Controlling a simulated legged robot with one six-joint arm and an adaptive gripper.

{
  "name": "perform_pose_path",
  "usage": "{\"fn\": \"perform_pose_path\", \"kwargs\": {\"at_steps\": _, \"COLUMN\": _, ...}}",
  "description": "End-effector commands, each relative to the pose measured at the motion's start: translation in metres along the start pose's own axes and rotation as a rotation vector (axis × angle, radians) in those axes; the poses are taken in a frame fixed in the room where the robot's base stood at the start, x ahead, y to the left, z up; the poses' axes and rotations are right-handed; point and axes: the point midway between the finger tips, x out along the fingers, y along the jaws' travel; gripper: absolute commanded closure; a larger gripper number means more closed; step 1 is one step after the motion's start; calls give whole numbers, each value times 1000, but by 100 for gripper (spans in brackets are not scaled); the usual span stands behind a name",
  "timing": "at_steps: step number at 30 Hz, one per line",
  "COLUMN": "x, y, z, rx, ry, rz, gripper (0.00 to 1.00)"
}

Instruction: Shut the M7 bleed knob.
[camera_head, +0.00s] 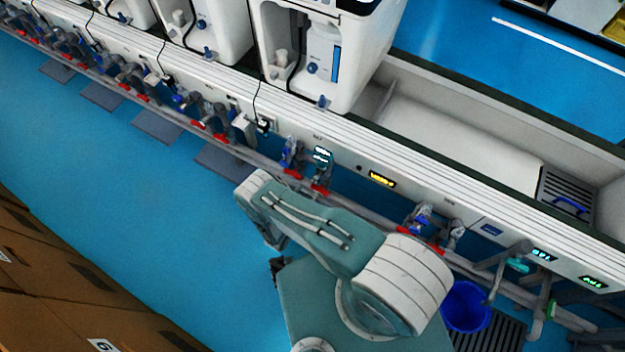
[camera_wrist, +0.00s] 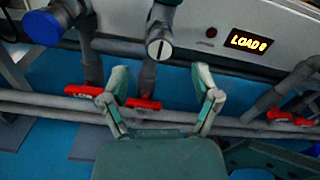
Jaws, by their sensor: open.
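I cannot read an M7 label, so I cannot tell whether this is the bleed knob. My gripper (camera_wrist: 160,86) is open and empty, its fingers either side of the pipe below the knob in the picture. A red handle (camera_wrist: 143,103) shows between the fingers and another red handle (camera_wrist: 88,90) to their left. A blue round cap (camera_wrist: 42,27) is at upper left.
A lit amber display (camera_wrist: 249,42) reading LOAD 0 is on the panel at right. Grey pipes (camera_wrist: 60,105) run across below the panel. In the head view a blue bucket (camera_head: 465,306) stands at lower right, and open blue floor (camera_head: 130,190) lies left.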

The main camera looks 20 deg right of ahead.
Motion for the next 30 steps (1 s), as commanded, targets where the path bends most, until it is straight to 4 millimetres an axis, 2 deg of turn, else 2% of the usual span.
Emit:
{"fn": "perform_pose_path", "kwargs": {"at_steps": 3, "x": 22, "y": -1, "z": 0, "rx": 1, "ry": 1, "rz": -5, "gripper": 20}}
{"fn": "perform_pose_path", "kwargs": {"at_steps": 9, "x": 46, "y": 0, "z": 0, "rx": 0, "ry": 1, "rz": -3, "gripper": 20}}
{"fn": "perform_pose_path", "kwargs": {"at_steps": 13, "x": 53, "y": 0, "z": 0, "rx": -1, "ry": 0, "rz": -1, "gripper": 20}}
{"fn": "perform_pose_path", "kwargs": {"at_steps": 20, "x": 54, "y": 0, "z": 0, "rx": -1, "ry": 0, "rz": 0, "gripper": 20}}
{"fn": "perform_pose_path", "kwargs": {"at_steps": 21, "x": 54, "y": 0, "z": 0, "rx": -1, "ry": 0, "rz": 0, "gripper": 25}}
{"fn": "perform_pose_path", "kwargs": {"at_steps": 26, "x": 54, "y": 0, "z": 0, "rx": -1, "ry": 0, "rz": 0, "gripper": 96}}
{"fn": "perform_pose_path", "kwargs": {"at_steps": 27, "x": 54, "y": 0, "z": 0, "rx": -1, "ry": 0, "rz": 0, "gripper": 100}}
{"fn": "perform_pose_path", "kwargs": {"at_steps": 30, "x": 54, "y": 0, "z": 0, "rx": 0, "ry": 0, "rz": -1, "gripper": 100}}
